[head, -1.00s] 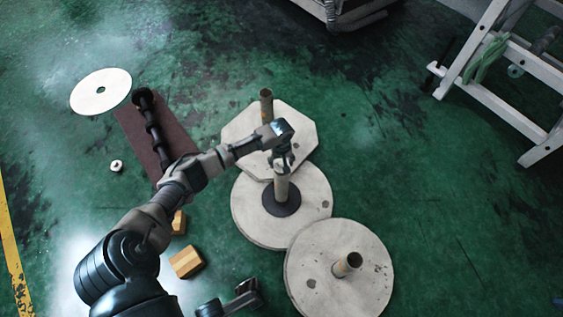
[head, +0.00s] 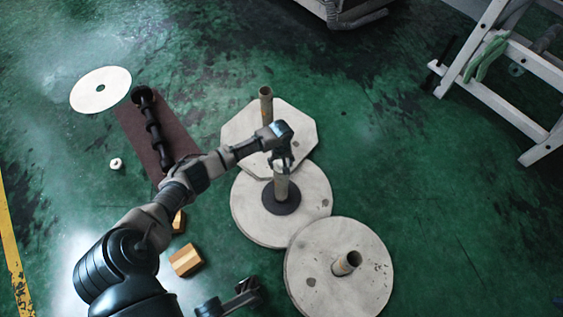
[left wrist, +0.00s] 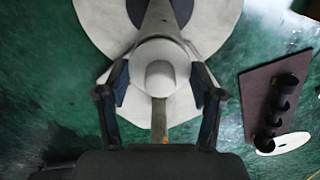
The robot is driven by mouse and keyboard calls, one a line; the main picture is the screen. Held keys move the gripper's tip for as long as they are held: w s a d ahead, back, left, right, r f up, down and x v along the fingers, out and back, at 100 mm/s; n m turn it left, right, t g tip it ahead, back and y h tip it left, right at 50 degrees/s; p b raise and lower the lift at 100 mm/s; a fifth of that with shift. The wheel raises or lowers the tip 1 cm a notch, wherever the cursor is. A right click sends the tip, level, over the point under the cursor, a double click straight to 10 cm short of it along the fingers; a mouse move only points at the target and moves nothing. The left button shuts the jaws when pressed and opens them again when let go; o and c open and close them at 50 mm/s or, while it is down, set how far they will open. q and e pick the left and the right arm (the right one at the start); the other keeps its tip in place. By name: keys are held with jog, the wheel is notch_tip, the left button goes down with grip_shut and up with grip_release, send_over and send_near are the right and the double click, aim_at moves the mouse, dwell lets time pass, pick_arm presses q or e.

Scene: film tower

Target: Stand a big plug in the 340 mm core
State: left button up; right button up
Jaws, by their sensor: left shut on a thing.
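My left gripper (head: 281,160) is above the middle core (head: 281,188), which stands upright through a black disc (head: 281,201) on a round pale plate. The gripper is shut on a white plug (left wrist: 160,75), seen between its two fingers in the left wrist view. The plug is in line with the top of the middle core; how deep it sits cannot be told. A second core (head: 266,104) stands on the octagonal plate behind. A third, shorter-looking core (head: 347,263) stands on the front right plate.
A small white ringed piece (head: 116,164) lies on the floor at left. Several black pieces (head: 153,130) stand in a row on a brown mat (head: 178,137), near a pale disc (head: 88,96). Wooden blocks (head: 186,261) lie in front. A white ladder-like frame (head: 480,80) is at upper right.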

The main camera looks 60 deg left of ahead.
pick_arm(q)
jog(key=shift+f, duration=0.45)
jog(key=o, duration=1.2)
notch_tip(320, 180, up, 12)
jog(key=shift+w, duration=0.1)
